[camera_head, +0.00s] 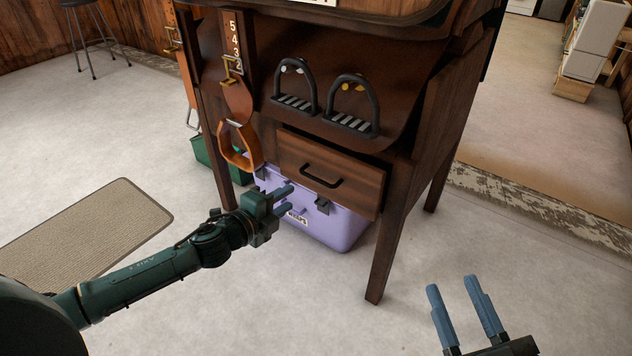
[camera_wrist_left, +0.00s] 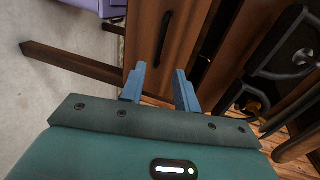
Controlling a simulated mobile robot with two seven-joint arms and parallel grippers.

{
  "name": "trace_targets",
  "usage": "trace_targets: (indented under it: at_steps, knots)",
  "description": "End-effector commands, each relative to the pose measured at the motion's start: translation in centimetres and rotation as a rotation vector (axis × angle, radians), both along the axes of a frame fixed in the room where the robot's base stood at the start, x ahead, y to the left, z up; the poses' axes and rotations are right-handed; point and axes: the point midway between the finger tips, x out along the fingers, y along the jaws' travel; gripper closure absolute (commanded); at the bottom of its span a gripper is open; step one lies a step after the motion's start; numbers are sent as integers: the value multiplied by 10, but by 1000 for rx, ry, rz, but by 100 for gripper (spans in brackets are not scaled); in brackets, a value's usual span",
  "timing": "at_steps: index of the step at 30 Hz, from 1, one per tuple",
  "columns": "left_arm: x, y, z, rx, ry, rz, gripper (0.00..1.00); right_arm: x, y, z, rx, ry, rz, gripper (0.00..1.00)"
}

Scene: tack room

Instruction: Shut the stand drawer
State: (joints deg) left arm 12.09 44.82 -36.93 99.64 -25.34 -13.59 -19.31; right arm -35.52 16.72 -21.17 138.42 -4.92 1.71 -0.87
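The stand drawer (camera_head: 350,190) is a brown wooden box front low on the wooden stand (camera_head: 398,190). It juts out a little from the stand. A black bar handle (camera_head: 321,178) is on its front. In the left wrist view, the drawer front (camera_wrist_left: 143,45) and its handle (camera_wrist_left: 162,40) lie just beyond the fingers. My left gripper (camera_head: 286,199) is left of and below the handle, in front of the purple tub. Its fingers (camera_wrist_left: 158,86) are apart and empty; contact with the drawer cannot be told. My right gripper (camera_head: 455,286) is open and empty at lower right.
A purple tub (camera_head: 338,228) sits on the floor under the drawer. Stirrup irons (camera_head: 351,106) and a leather strap with an orange stirrup (camera_head: 239,150) hang on the stand. A green box (camera_head: 208,155) is behind. A mat (camera_head: 90,232) lies left. Floor in front is clear.

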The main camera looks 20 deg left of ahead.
Motion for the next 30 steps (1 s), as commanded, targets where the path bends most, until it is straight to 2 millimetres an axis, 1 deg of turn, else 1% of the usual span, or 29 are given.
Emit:
trace_targets:
  at_steps: [1, 2, 6, 12, 15, 18, 21, 25, 30]
  knots:
    - [9, -3, -2, 0, -5, 0, 69, 0, 1, -5, 5, 6, 3, 64]
    - [15, -5, -4, 0, -4, 0, 69, -1, 1, -6, 8, 9, 4, 64]
    - [40, -15, -10, 3, -6, -1, 69, -2, 2, -11, 26, 15, 11, 64]
    - [75, -28, -19, 3, -5, 0, 69, -3, 3, -8, 56, 1, 27, 64]
    - [88, -32, -22, 3, -4, 0, 69, -1, 4, -3, 60, -24, 37, 64]
    - [97, -36, -23, 3, -3, 0, 69, 2, 4, 8, 55, -80, 41, 64]
    - [102, -38, -23, 3, -2, -1, 69, 4, 3, 14, 52, -114, 43, 64]
    - [104, -38, -24, 3, -1, -2, 69, 5, 2, 19, 51, -134, 41, 64]
    - [104, -38, -23, 4, -1, -1, 69, 6, 2, 19, 50, -135, 39, 64]
